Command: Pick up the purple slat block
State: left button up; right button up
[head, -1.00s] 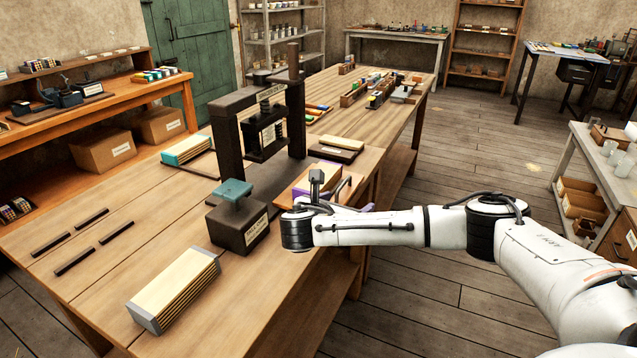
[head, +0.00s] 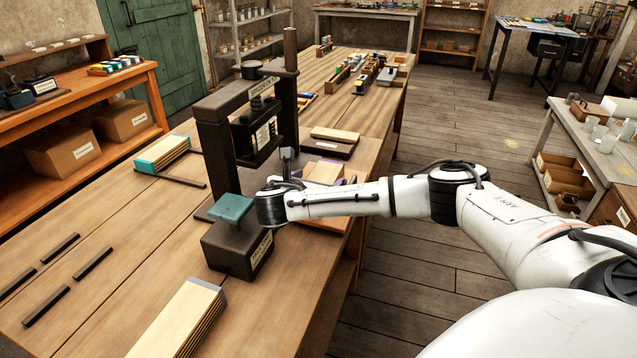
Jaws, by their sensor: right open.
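The purple slat block (head: 325,172) is a pale wooden block with purple ends, on the bench just right of the press. My right wrist and forearm hide part of its near side. My right gripper (head: 288,163) is by the block's left side, in front of the press. It is open, but its fingertips are mostly hidden, and I cannot tell whether they touch the block. My left gripper is out of view.
The dark press (head: 245,125) stands close behind my right wrist. A dark block with a teal top (head: 232,210) is close in front. A grey-ended slat block (head: 185,320) and a teal-ended one (head: 163,152) lie on the bench.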

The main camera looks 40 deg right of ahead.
aim_at(322, 178)
jog(key=x, duration=0.5)
jog(key=shift+w+a+f, duration=0.1)
jog(key=shift+a+f, duration=0.1)
jog(key=shift+f, duration=0.1)
jog(key=shift+r, duration=0.1)
jog(key=c, duration=1.4)
